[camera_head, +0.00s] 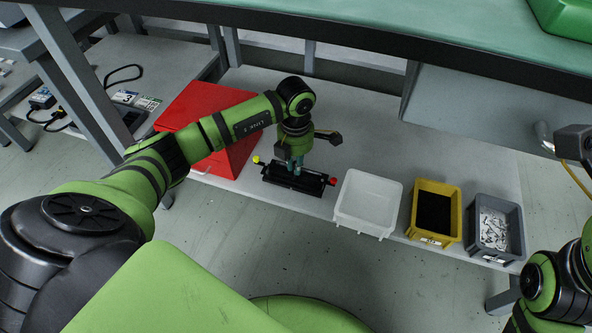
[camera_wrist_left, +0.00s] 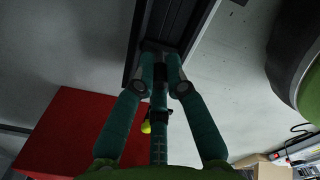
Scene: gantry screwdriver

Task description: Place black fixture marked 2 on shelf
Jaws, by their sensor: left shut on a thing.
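The black fixture (camera_head: 312,184) is a long dark bar with a yellow knob at its left end and a red knob at its right end. It is level, at the lower grey shelf (camera_head: 360,130), between the red box and the white bin. My left gripper (camera_head: 297,164) points down and is shut on its middle. In the left wrist view the teal fingers (camera_wrist_left: 160,75) close on the dark fixture (camera_wrist_left: 172,25). I cannot tell whether it touches the shelf. No number 2 shows.
A red box (camera_head: 245,152) stands close left of the fixture. A white bin (camera_head: 368,203), a yellow bin (camera_head: 434,211) with dark contents and a grey bin (camera_head: 496,227) with small parts stand to the right. The green worktop (camera_head: 400,25) overhangs the shelf.

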